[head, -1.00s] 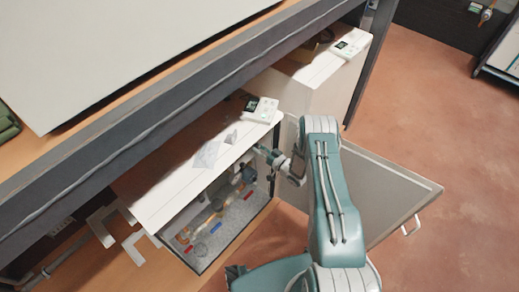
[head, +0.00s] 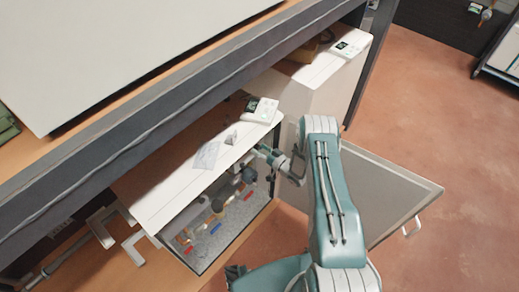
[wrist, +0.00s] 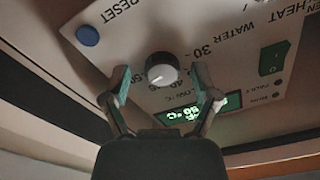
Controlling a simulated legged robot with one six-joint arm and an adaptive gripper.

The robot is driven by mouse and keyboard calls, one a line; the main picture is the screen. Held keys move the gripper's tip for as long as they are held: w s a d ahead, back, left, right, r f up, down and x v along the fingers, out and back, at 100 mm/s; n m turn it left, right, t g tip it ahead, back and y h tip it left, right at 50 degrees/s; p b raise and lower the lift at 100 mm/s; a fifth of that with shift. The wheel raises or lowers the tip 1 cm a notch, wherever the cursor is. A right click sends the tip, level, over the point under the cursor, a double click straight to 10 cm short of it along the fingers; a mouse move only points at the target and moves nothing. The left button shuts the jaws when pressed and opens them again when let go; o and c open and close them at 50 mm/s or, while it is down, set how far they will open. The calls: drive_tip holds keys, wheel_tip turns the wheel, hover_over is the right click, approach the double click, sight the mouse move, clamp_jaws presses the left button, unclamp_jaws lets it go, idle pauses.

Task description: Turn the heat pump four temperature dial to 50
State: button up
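The panel appears upside down, with printed numbers around the dial. My gripper (wrist: 160,76) is open, one finger on each side of the dial, with a visible gap on both sides. A small green-lit display (wrist: 205,112) is partly behind the right finger; its reading is hard to make out. In the head view my gripper (head: 262,153) reaches into the open heat pump cabinet (head: 165,205), where the dial is hidden.
A blue reset button (wrist: 87,36) and a green switch (wrist: 273,58) flank the dial. The open cabinet door (head: 385,195) stands to the right of my arm. White controllers (head: 261,109) (head: 350,43) rest on the cabinet tops, under a long dark beam (head: 150,125).

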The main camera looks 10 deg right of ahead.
drive_tip(key=v, duration=1.2)
idle(0.3)
